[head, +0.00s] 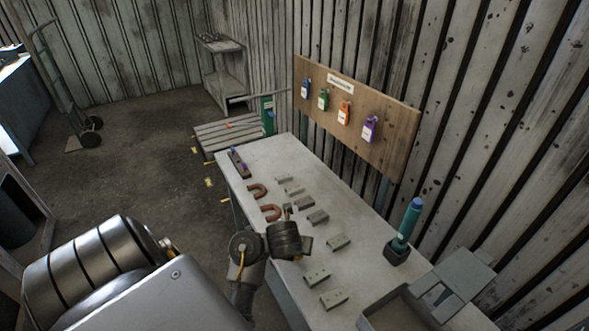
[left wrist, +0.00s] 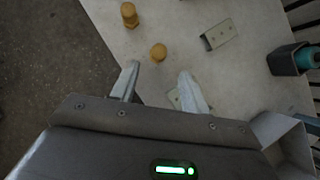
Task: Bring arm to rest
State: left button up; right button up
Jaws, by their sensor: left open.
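My left arm (head: 245,247) comes in from the lower left of the head view, and its dark jointed end is over or beside the front edge of the grey table (head: 262,157). I cannot make out its fingers there. In the left wrist view my left gripper (left wrist: 159,74) has two pale fingers spread apart with nothing between them. A yellow knob-like piece (left wrist: 158,52) lies just beyond the fingertips. My right gripper is not in view.
An open tray (head: 392,312) stands at the near end. A tag board (head: 350,90) hangs behind. Open floor (head: 140,170) lies left.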

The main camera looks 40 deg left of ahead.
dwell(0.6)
pick_arm(q)
jog(key=s+d+f+n+g+h, duration=0.1)
jog(key=s+d+f+n, duration=0.1)
jog(key=s+d+n, duration=0.5)
jog(key=s+d+f+n+h, duration=0.15)
jog(key=s+n, duration=0.35)
jog(key=n, duration=0.7)
jog(key=s+d+f+n+g+h, duration=0.1)
jog(key=s+d+n, duration=0.3)
jog(key=s+n, duration=0.4)
notch_tip(320, 180, down, 30)
jog(key=w+g+b, duration=0.1)
jog(key=b, duration=0.6)
jog(key=s+a+f+b, duration=0.1)
jog(key=s+f+b, duration=0.2)
jog(key=s+f, duration=0.5)
jog(key=s+a+f+g+b, duration=0.1)
jog(key=s+f+b, duration=0.3)
jog(key=s+f, duration=0.5)
notch_tip(320, 180, down, 8)
jog(key=shift+a+f+g, duration=0.1)
jog(key=shift+a+g, duration=0.2)
